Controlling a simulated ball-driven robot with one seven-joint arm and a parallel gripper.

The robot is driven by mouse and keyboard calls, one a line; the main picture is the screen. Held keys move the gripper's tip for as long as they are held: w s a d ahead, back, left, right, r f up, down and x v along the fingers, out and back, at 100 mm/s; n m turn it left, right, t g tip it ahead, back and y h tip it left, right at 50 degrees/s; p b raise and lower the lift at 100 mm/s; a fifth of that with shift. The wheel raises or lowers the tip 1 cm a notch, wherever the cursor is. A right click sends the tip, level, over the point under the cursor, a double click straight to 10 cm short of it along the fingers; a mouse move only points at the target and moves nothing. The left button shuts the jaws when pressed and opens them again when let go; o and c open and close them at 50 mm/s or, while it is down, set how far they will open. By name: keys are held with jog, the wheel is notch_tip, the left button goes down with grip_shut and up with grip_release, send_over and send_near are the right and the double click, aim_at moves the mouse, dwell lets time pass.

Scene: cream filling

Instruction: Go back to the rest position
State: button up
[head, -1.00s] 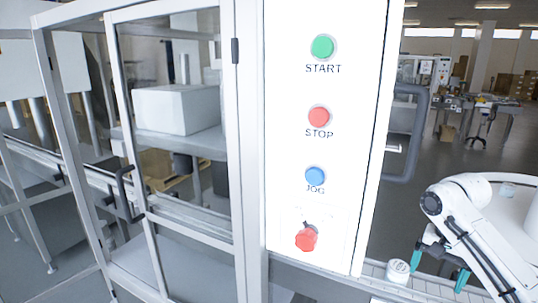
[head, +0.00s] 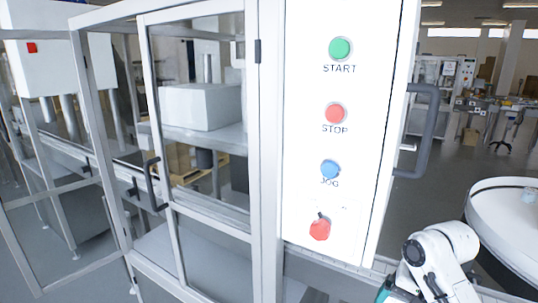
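My arm comes in at the bottom right, in front of the machine's right side. Its white wrist links show, and my gripper (head: 384,293) is only partly in view at the bottom edge. A teal bit of one finger shows there; the fingertips are cut off, so its opening cannot be told. No object shows in it.
The machine's white panel (head: 375,120) carries a green START button (head: 340,48), a red STOP button (head: 335,113), a blue JOG button (head: 329,169) and a red knob (head: 320,230). A grey handle (head: 431,130) juts out right. A round white table (head: 505,225) stands right.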

jog(key=s+a+f+n+y, duration=0.1)
jog(key=s+a+f+n, duration=0.2)
jog(key=s+a+f, duration=1)
jog(key=s+d+f+n+h, duration=0.1)
jog(key=s+d, duration=0.3)
jog(key=s, duration=0.7)
jog(key=s+d+n+h, duration=0.2)
jog(key=s+d, duration=0.2)
jog(key=s, duration=0.6)
jog(key=shift+s+f, duration=0.35)
